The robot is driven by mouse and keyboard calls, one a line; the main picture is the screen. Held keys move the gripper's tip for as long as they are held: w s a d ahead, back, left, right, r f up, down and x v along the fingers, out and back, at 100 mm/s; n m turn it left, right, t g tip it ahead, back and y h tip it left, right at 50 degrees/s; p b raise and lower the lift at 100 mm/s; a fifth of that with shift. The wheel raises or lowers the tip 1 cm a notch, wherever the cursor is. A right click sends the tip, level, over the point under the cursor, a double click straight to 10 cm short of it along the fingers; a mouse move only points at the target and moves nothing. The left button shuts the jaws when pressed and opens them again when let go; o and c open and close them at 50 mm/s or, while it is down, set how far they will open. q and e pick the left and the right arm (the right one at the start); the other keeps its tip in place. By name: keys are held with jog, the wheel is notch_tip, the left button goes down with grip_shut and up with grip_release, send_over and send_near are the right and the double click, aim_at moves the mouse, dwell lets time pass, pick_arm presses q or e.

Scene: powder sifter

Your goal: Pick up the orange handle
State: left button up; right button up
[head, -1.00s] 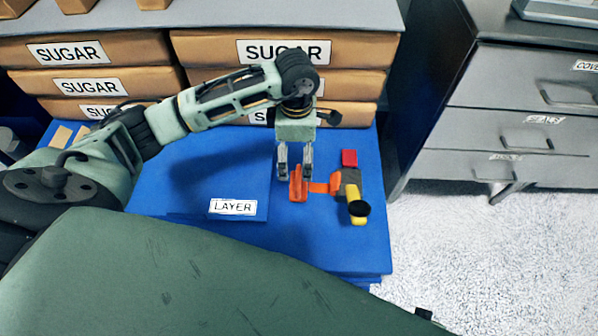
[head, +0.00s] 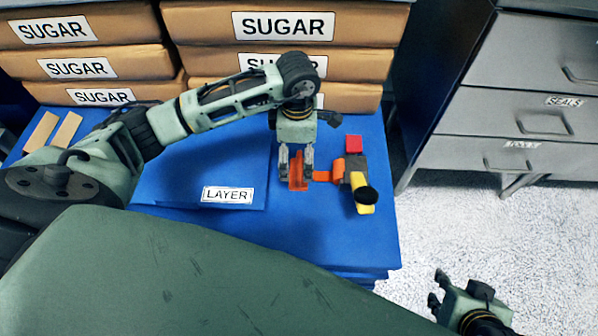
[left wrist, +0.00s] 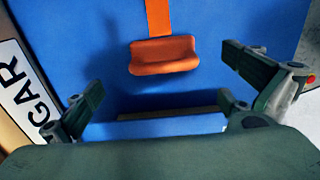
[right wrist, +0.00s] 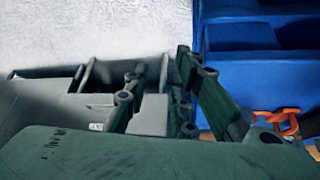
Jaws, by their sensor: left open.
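The orange handle (head: 298,172) stands on the blue surface, joined by an orange strip (head: 322,176) to a tool with grey, red and yellow parts (head: 357,180). My left gripper (head: 296,158) is open, pointing down at the handle, with its fingertips close to it. In the left wrist view the handle (left wrist: 164,55) lies ahead of and between the two spread fingers (left wrist: 160,90), not gripped. My right gripper (head: 440,290) is at the lower right over the floor, away from the handle. In the right wrist view its fingers (right wrist: 165,90) are apart with nothing held.
Stacked brown SUGAR boxes (head: 285,65) stand behind the blue surface (head: 300,235). A blue panel labelled LAYER (head: 227,194) lies to the left of the handle. Grey drawers (head: 520,90) stand at the right. The pale floor (head: 500,230) between is clear.

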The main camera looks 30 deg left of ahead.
aim_at(299, 169)
pick_arm(q)
notch_tip(299, 169, down, 2)
jog(key=f, duration=0.1)
jog(key=f+b, duration=0.1)
jog(key=f, duration=0.2)
jog(key=shift+s+d+f+b, duration=0.15)
jog(key=shift+d+f+b, duration=0.15)
jog(key=shift+f, duration=0.1)
pick_arm(e)
jog(key=w+a+r+t+y, duration=0.1)
jog(key=w+a+r+t, duration=0.2)
jog(key=w+r+t, duration=0.2)
jog(key=w, duration=0.3)
jog(key=shift+w+r, duration=0.25)
jog(key=shift+r, duration=0.05)
pick_arm(q)
jog(key=shift+c, duration=0.5)
jog(key=c, duration=1.4)
jog(key=shift+o, duration=0.2)
